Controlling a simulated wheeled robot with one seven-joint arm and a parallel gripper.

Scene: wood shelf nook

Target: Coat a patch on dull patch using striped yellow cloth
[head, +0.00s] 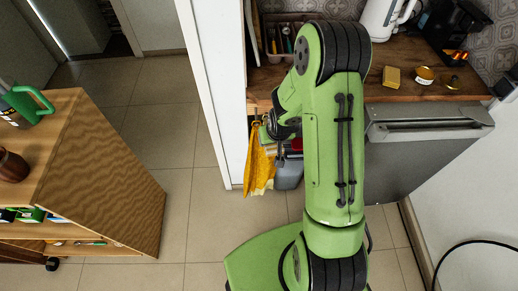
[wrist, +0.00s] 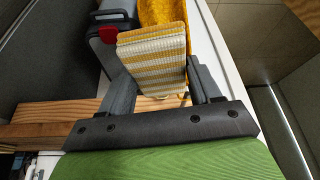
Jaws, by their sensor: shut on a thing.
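The striped yellow cloth (wrist: 152,65) is a folded pad with yellow and white bands, between the two fingers of my gripper (wrist: 160,78) in the wrist view. My gripper is shut on it. In the head view my gripper is small and partly hidden by my own arm, beside the end of the wooden counter. I cannot pick out the dull patch in either view.
A plain yellow cloth (head: 260,165) hangs at the counter's end beside a grey container (head: 289,172). The wooden counter (head: 415,55) holds a yellow sponge (head: 391,77), a tin (head: 424,75) and a white kettle (head: 381,18). A wooden shelf unit (head: 110,165) stands left; tiled floor between is clear.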

